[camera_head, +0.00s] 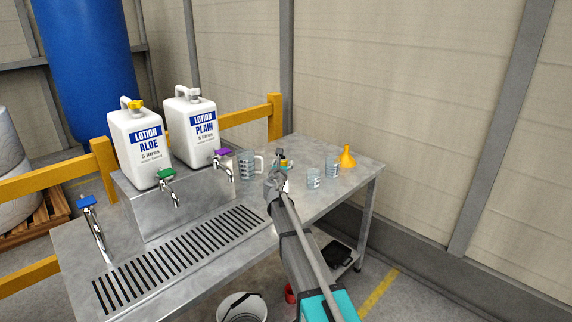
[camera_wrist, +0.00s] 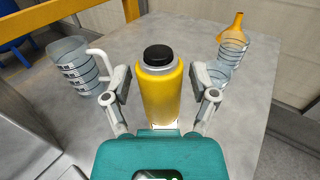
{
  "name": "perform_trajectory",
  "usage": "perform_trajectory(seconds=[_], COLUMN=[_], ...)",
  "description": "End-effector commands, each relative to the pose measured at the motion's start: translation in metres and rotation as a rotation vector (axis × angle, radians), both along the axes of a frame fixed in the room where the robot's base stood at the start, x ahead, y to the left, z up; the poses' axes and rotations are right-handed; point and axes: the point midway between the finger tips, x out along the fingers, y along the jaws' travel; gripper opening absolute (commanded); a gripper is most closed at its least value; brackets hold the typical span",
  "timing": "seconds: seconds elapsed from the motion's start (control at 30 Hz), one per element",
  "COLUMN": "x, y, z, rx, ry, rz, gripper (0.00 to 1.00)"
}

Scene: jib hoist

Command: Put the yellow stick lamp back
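The yellow stick lamp (camera_wrist: 159,95) is a yellow cylinder with a black cap. In the wrist view it stands upright between the two fingers of my gripper (camera_wrist: 160,84). A narrow gap shows between the lamp and each finger, so my gripper looks open around it. In the head view my gripper (camera_head: 281,160) is over the far part of the metal table, and only a small yellow bit of the lamp shows there. Where the lamp belongs cannot be made out.
A graduated jug (camera_head: 247,165) stands left of my gripper. Two clear beakers (camera_head: 314,178) (camera_head: 333,170) and a yellow funnel (camera_head: 347,157) stand to the right. Two lotion canisters (camera_head: 139,145) (camera_head: 190,130) with taps sit on a raised metal stand. A slotted drain (camera_head: 180,255) lies in front.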

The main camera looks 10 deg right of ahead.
Motion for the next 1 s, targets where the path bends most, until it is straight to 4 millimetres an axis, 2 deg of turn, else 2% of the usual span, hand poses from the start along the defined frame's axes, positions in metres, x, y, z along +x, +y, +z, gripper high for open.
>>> perform_trajectory(seconds=[0.53, 0.77, 1.0], x=[0.0, -0.025, -0.063], y=[0.0, 0.007, 0.018], z=[0.004, 0.002, 0.002], rx=[0.0, 0.0, 0.0], ry=[0.0, 0.0, 0.0], rz=[0.0, 0.001, 0.0], gripper=[0.83, 0.83, 0.83])
